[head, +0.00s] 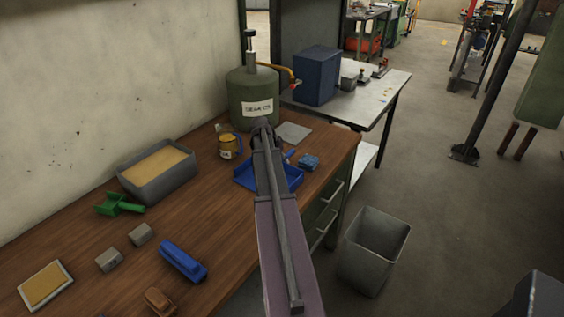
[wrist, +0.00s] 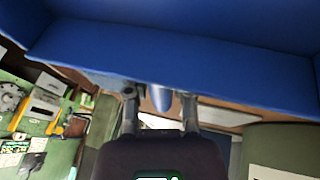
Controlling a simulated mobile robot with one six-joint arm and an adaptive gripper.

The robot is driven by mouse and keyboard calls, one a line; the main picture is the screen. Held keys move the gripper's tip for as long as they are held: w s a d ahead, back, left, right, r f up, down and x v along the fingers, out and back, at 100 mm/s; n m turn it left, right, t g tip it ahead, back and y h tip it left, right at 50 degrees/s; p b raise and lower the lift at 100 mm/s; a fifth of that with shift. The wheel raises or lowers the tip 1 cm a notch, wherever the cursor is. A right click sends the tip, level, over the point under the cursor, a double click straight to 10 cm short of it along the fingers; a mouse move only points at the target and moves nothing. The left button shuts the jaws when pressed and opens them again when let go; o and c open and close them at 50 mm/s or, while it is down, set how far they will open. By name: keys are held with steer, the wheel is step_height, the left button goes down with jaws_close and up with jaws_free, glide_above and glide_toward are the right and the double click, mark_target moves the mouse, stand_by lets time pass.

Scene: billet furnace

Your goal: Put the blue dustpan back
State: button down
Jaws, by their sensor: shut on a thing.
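The blue dustpan (head: 291,181) is at the right part of the brown wooden bench in the head view, partly hidden behind my arm. In the wrist view its broad blue pan (wrist: 170,55) fills the top of the picture. My gripper (wrist: 160,98) is shut on its blue handle, which shows between the two fingers. My fingers are hidden in the head view. I cannot tell whether the pan touches the bench.
A green drum (head: 253,97), a yellow tin (head: 230,147), a grey plate (head: 293,134) and a blue sponge (head: 309,162) surround the dustpan. A grey bin (head: 372,254) stands beside the bench.

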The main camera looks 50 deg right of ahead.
steer(key=shift+c, duration=2.4)
jaws_free()
steer(key=shift+r, duration=0.15)
steer(key=p+v, duration=0.5)
steer(key=shift+r, duration=0.2)
steer(key=p+v, duration=0.5)
steer(key=v, duration=0.1)
steer(key=shift+a+p, duration=0.15)
steer(key=shift+p, duration=0.25)
steer(key=shift+r, duration=0.15)
steer(key=shift+w+a, duration=0.1)
